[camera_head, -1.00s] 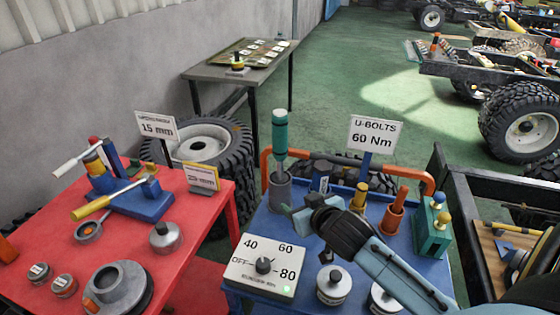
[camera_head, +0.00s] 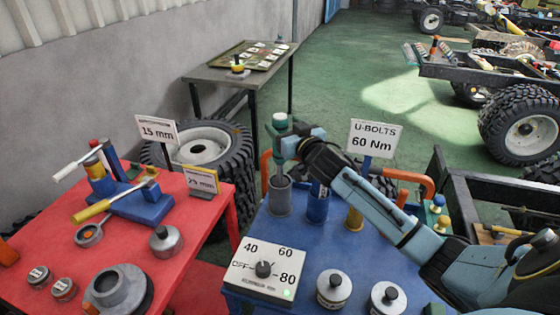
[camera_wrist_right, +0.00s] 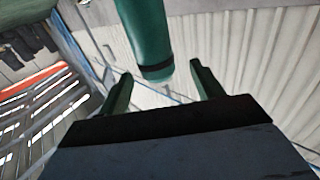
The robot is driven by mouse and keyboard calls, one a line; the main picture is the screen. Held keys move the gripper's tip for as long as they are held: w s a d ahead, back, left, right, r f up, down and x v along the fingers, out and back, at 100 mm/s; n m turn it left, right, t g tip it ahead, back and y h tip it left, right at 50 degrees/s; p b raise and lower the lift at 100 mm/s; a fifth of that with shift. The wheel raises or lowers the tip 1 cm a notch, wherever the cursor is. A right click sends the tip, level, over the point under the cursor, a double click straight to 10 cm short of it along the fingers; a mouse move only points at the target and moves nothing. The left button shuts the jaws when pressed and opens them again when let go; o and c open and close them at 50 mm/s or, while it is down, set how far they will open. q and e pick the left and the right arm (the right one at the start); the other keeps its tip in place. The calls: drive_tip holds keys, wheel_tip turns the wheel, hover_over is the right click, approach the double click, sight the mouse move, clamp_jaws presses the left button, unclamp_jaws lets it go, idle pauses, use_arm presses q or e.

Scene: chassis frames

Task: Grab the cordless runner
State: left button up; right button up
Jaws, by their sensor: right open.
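The cordless runner (camera_head: 280,122), a green upright tool with a pale top, stands in a grey cup-like holder (camera_head: 279,197) on the blue table. My right gripper (camera_head: 288,145) is at its upper body and hides part of it. In the right wrist view the green body of the runner (camera_wrist_right: 147,40) lies ahead of the space between the two fingers of the gripper (camera_wrist_right: 162,78). The fingers are spread, with a visible gap to the runner on each side. My left gripper is out of view.
On the blue table (camera_head: 318,258) are a dial box (camera_head: 262,268), two grey knobbed weights and a "U-BOLTS 60 Nm" sign (camera_head: 374,138) close to my right arm. A red table (camera_head: 120,240) with tools stands at left.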

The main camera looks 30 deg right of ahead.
sight(277, 116)
drive_tip(key=shift+w+d, duration=0.2)
drive_tip(key=shift+w, duration=1.15)
drive_tip(key=shift+w+d, duration=0.15)
drive_tip(key=shift+w, duration=1.15)
clamp_jaws()
drive_tip(key=shift+r, duration=0.2)
